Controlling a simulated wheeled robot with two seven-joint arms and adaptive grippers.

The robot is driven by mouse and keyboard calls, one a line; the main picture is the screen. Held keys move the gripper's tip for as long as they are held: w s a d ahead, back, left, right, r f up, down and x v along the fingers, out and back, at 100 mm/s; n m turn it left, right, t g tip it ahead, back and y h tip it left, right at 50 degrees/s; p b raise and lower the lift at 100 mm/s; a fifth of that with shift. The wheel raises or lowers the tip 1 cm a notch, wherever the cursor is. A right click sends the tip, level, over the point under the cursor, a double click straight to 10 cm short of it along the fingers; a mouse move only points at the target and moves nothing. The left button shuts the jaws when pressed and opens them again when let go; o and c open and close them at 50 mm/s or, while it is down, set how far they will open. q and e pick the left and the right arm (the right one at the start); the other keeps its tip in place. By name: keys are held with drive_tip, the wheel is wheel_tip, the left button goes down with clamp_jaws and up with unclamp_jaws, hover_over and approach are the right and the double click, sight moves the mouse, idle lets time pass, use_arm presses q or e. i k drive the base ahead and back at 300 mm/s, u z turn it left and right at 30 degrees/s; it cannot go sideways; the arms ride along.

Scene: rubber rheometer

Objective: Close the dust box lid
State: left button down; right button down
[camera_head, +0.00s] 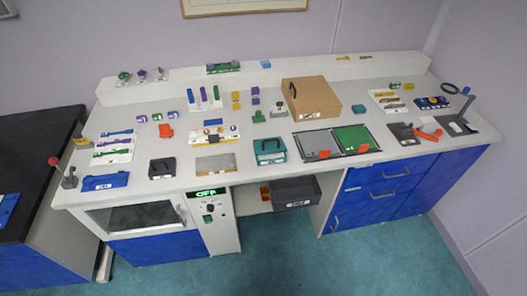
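No part of either gripper shows in the head view. No box can be read as the dust box, because the labels are too small. A tan box (318,91) with a black handle and a white label stands at the back of the bench, and its top looks covered. A smaller teal box (269,146) with a dark handle stands near the front middle and looks shut. A small black box (162,167) sits at the front left. I cannot tell whether its top is open.
The white bench (375,172) holds many small coloured parts. A control panel (210,207) reads OFF. Teal floor in front is free.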

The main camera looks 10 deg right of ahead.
sight(274, 145)
drive_tip(key=k, duration=1.05)
drive_tip(key=u, duration=0.7)
drive_tip(key=i, duration=0.65)
drive_tip(key=u, duration=0.65)
drive_tip(key=i, duration=0.8)
drive_tip(key=z, duration=0.9)
drive_tip(key=i, duration=0.55)
drive_tip(key=z, duration=0.55)
